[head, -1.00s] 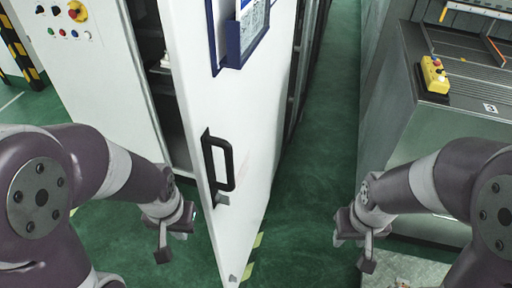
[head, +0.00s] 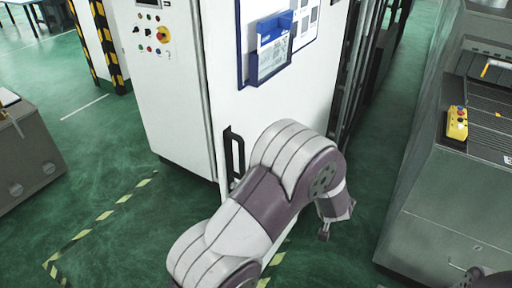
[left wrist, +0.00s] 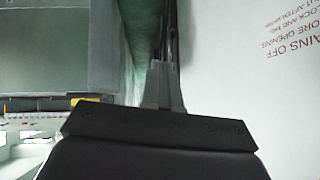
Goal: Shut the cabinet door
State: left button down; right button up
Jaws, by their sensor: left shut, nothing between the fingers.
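The white cabinet door (head: 280,100) bears a black handle (head: 233,152) and a blue document holder (head: 272,48). Its left edge lies close against the cabinet body (head: 170,95). No interior shows, only a thin dark line; I cannot tell whether it is fully closed. My left arm crosses in front of the door's lower part. My left gripper (head: 327,230) is shut and empty, pointing down beyond the door's lower right. In the left wrist view, its closed fingers (left wrist: 164,88) are beside a white panel (left wrist: 260,90) with red text.
A grey machine (head: 440,200) with a yellow button box (head: 457,124) stands to the right across a narrow green aisle. A grey cabinet (head: 28,150) stands at far left. Open green floor with a striped line lies at the front left.

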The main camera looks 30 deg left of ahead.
pick_arm(q)
jog(key=w+a+r+t+y+p, duration=0.1)
jog(key=w+a+r+t+y, duration=0.1)
jog(key=w+a+r+y, duration=0.25)
jog(key=s+a+r+g+y+p, duration=0.1)
jog(key=s+a+r+g+y, duration=0.2)
jog(key=s+g+y, duration=0.25)
jog(key=s+a+r+g+y, duration=0.25)
jog(key=s+g+y, duration=0.2)
jog(key=y, duration=0.25)
jog(key=w+a+p, duration=0.1)
jog(key=a+p, duration=0.5)
jog(key=a, duration=0.7)
jog(key=shift+a, duration=0.15)
jog(key=shift+w+r, duration=0.1)
jog(key=shift+r, duration=0.05)
